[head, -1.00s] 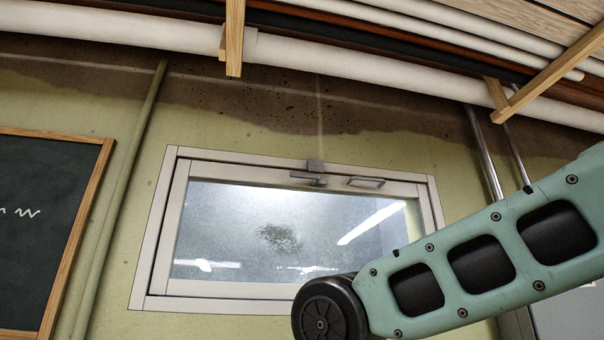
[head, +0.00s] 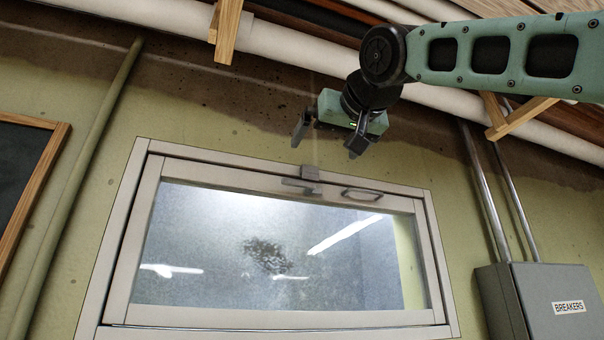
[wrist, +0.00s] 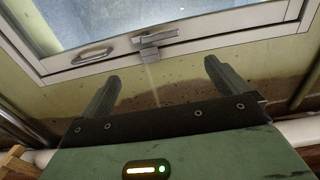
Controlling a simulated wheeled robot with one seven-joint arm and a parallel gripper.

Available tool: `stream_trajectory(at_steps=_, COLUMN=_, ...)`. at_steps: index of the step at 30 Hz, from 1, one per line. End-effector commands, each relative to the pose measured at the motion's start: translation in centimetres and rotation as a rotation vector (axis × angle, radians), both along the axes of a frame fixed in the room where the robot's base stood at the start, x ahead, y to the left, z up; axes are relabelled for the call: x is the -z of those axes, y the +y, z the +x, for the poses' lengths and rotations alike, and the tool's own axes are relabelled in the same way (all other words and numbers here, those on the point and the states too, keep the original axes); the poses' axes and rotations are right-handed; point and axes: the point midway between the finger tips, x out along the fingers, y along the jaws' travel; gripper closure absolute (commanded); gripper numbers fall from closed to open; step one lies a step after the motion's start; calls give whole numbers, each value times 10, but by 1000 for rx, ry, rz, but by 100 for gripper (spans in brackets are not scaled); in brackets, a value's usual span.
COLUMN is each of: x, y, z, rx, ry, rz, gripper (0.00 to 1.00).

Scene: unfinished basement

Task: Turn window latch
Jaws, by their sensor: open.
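The window latch (head: 303,185) is a small grey handle with a block at the middle of the window's top frame. It lies roughly along the frame, with its handle end to the left in the head view. My gripper (head: 328,140) is open and empty, above the latch and slightly right of it, its fingers pointing down. In the wrist view the latch (wrist: 155,41) shows upside down beyond the open fingers of my gripper (wrist: 160,82), apart from them. The closed white-framed window (head: 268,318) has a fixed pull handle (head: 361,195) right of the latch.
Pipes (head: 290,45) and wooden brackets (head: 228,30) run along the ceiling close to my arm. A grey breaker box (head: 545,300) with conduits is at the lower right. A framed chalkboard (head: 45,190) hangs at the left. The wall around the latch is clear.

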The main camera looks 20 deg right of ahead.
Motion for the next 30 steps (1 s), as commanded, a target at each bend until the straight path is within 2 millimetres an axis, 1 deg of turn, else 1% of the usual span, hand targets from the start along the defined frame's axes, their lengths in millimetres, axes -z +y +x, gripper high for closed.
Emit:
stream_trajectory(at_steps=1, x=-3, y=0, z=12, rx=2, ry=4, rz=-1, gripper=1)
stream_trajectory(at_steps=3, x=-3, y=0, z=27, rx=1, ry=6, rz=0, gripper=1)
stream_trajectory(at_steps=12, x=-3, y=0, z=90, rx=0, ry=5, rz=-1, gripper=1)
stream_trajectory(at_steps=18, x=-2, y=0, z=122, rx=0, ry=4, rz=0, gripper=1)
stream_trajectory(at_steps=24, x=-1, y=0, z=137, rx=-1, ry=2, rz=0, gripper=1)
stream_trajectory(at_steps=30, x=0, y=0, z=139, rx=-1, ry=2, rz=0, gripper=1)
